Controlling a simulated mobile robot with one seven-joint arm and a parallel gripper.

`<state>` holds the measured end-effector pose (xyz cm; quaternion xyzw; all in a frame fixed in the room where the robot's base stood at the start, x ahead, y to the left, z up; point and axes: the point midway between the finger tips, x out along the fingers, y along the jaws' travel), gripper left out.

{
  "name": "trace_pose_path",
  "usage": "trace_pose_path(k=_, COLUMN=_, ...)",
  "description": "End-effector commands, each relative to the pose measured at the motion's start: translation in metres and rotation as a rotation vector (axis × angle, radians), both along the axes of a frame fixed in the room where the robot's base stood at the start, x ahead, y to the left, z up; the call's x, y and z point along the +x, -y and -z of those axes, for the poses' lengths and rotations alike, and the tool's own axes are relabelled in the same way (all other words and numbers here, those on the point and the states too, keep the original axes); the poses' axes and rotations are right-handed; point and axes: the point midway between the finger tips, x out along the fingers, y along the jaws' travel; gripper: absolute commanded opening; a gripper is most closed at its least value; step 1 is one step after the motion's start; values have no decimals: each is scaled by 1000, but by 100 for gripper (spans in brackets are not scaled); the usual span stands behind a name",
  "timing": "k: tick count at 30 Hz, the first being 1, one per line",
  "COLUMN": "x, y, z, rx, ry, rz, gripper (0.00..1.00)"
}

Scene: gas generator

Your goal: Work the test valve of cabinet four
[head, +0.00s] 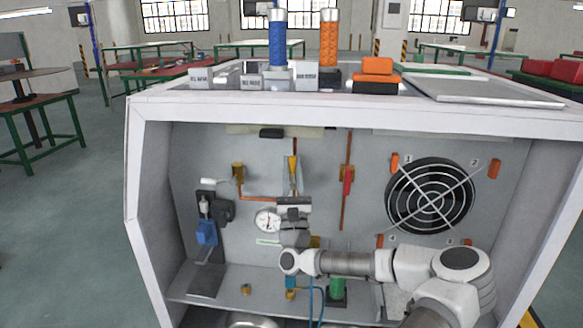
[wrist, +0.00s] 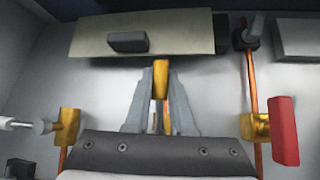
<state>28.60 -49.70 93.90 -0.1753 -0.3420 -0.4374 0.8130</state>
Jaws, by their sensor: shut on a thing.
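The open-front cabinet (head: 148,215) fills the head view; no cabinet number is readable. Inside, a yellow lever or fitting (head: 292,163) stands upright in the middle of the back panel. It also shows in the wrist view (wrist: 161,78). My gripper (head: 291,184) reaches up from below, its fingers on either side of this yellow piece; in the wrist view my gripper (wrist: 162,105) is shut on it. A copper pipe lies behind. The fingers hide its lower part. I cannot tell for sure that it is the test valve.
A red-handled valve (wrist: 284,130) is close on the right. A brass valve (wrist: 67,125) with a grey stem is on the left. A beige plate (wrist: 185,32) is above. A round gauge (head: 267,221) and a fan grille (head: 430,196) flank my arm.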

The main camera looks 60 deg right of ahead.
Motion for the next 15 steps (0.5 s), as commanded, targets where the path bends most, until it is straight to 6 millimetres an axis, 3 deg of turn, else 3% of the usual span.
trace_pose_path(k=5, x=-1, y=1, z=0, rx=2, ry=3, rz=2, gripper=0)
trace_pose_path(k=6, x=-1, y=1, z=0, rx=2, ry=3, rz=2, gripper=26)
trace_pose_path(k=10, x=-1, y=1, z=0, rx=1, ry=2, rz=2, gripper=49)
trace_pose_path(k=15, x=-1, y=1, z=0, rx=1, ry=1, rz=1, gripper=52)
